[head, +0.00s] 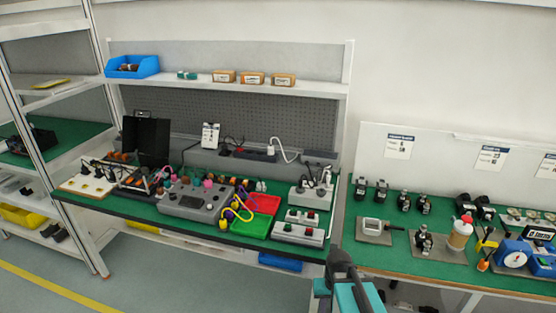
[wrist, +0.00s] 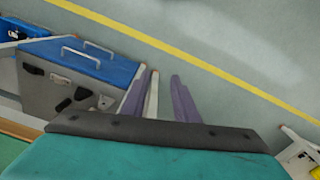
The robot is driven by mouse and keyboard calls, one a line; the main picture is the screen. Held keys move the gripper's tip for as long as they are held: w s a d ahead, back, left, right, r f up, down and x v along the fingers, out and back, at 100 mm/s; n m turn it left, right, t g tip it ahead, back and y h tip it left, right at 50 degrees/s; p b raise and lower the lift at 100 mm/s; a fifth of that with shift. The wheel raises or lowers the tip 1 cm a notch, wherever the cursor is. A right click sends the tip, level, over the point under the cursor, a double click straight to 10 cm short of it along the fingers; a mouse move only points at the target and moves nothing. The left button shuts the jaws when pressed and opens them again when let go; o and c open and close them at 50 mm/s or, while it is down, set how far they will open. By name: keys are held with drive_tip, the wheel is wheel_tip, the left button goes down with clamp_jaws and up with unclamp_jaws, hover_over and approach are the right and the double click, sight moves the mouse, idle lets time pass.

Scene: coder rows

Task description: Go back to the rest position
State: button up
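In the wrist view my gripper (wrist: 159,76) shows beyond a teal housing with a dark grey bar. Its purple-grey fingers stand apart with grey floor between them, and nothing is held. A white strip shows beside the left finger; I cannot tell what it belongs to. In the head view a teal and dark part of my arm rises at the bottom, right of centre, in front of the gap between the two benches. The fingers cannot be made out there.
A green workbench (head: 130,210) carries a grey control box (head: 195,203), red (head: 262,204) and green (head: 252,226) trays. Another bench (head: 390,260) stands right. The wrist view shows a blue-topped grey cabinet (wrist: 60,85) at left and open floor with a yellow line (wrist: 190,60).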

drive_tip(key=s+f+g+b, duration=0.5)
drive_tip(key=s+f+b, duration=0.5)
drive_tip(key=s+f, duration=1.6)
wheel_tip(320, 180, down, 2)
drive_tip(key=shift+s+a+f+g, duration=0.2)
drive_tip(key=shift+s+a+g, duration=0.1)
drive_tip(key=shift+s+g, duration=0.1)
